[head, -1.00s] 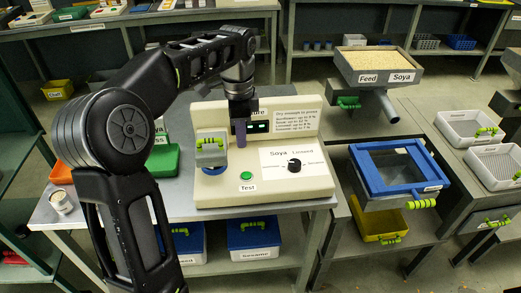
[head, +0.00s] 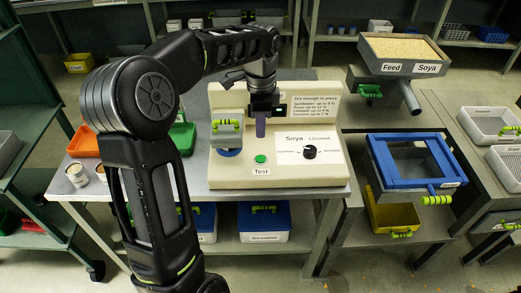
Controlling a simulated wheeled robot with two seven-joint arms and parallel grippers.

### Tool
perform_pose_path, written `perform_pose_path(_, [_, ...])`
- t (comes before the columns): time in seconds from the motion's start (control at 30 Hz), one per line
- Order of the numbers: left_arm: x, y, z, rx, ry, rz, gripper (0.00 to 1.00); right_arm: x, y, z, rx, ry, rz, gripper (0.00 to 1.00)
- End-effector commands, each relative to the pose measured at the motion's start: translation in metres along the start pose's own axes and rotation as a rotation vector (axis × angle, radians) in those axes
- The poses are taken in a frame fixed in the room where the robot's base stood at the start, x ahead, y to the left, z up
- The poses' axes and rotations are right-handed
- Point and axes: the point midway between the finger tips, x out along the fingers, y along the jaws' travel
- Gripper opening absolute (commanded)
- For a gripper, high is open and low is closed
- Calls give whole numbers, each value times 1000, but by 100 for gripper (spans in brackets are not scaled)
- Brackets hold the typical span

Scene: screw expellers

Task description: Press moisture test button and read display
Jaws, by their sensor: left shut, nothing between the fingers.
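The cream moisture tester (head: 285,180) stands on the grey table. Its green Test button (head: 261,159) sits on the front panel above a "Test" label. A black selector knob (head: 310,152) is on the panel under the words Soya and Linseed. The small display (head: 279,109) on the upright back is mostly hidden behind my left gripper, and I cannot read it. My left gripper (head: 260,132) is shut and empty, pointing down above and behind the button, apart from it. A grey lid with a green handle (head: 226,124) is at the tester's left. My right gripper is not in view.
A feed hopper (head: 403,47) of pale grain stands at the right, above a blue-framed screen (head: 418,160). An orange tray (head: 84,144) and small cups (head: 77,175) are at the table's left. Blue-lidded boxes (head: 264,222) sit on the shelf below.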

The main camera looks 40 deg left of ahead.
Motion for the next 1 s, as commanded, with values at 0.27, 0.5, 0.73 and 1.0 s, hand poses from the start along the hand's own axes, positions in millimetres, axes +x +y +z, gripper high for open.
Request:
perform_pose_path(0.27, [56,1,1,-1,-2,5,0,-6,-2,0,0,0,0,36])
perform_pose_path(0.5, [85,0,0,0,0,2,0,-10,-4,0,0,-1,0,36])
perform_pose_path(0.73, [90,0,0,-1,0,0,0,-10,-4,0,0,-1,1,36])
perform_pose_path(1.0, [100,0,0,0,0,1,0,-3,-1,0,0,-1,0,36])
